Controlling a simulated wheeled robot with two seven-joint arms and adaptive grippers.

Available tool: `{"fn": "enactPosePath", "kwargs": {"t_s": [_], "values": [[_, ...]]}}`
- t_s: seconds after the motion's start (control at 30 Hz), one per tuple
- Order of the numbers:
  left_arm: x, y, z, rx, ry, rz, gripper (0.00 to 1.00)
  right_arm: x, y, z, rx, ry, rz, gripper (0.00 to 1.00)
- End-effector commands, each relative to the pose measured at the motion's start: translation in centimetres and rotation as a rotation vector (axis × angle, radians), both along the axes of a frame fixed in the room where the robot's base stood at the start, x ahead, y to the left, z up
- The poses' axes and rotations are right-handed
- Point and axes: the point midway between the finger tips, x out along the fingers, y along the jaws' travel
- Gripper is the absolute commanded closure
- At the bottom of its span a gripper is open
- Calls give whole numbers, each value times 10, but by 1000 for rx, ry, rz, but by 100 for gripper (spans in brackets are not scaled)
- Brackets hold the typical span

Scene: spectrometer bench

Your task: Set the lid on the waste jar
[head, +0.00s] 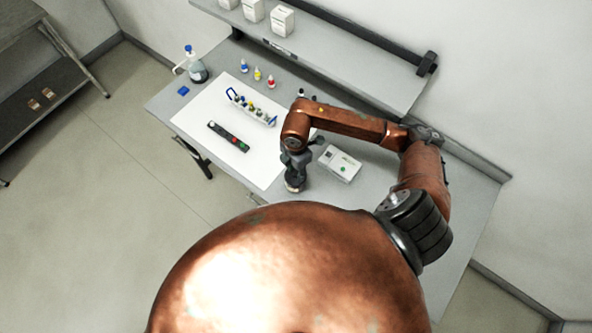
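My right gripper (294,172) points down near the front edge of the bench, left of the white box. It is small and dark here, and I cannot tell whether its fingers are open or shut. A small round thing with a pale rim (293,187) shows right at its tip. It may be the waste jar or its lid, but it is mostly hidden by the gripper. I cannot make out a separate jar and lid elsewhere. My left gripper is not in view.
On the bench (390,185) are a white mat (205,115), a vial rack (250,110), a dark strip with coloured buttons (228,137), small dropper bottles (257,74), a wash bottle (197,72) and a white box (339,164). A shelf (340,70) overhangs the back.

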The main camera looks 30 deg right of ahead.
Motion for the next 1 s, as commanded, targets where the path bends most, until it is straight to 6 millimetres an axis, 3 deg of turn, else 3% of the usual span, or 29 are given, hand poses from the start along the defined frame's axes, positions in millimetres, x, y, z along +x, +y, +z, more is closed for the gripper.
{"fn": "enactPosePath", "kwargs": {"t_s": [0.53, 0.7, 1.0], "values": [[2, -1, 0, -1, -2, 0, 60, 2, 0, 99, 0, -6, 2, 66], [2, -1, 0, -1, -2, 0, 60, 2, 0, 114, 0, -4, 1, 66], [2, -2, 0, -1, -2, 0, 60, 1, 0, 117, 0, -3, 1, 66]]}}
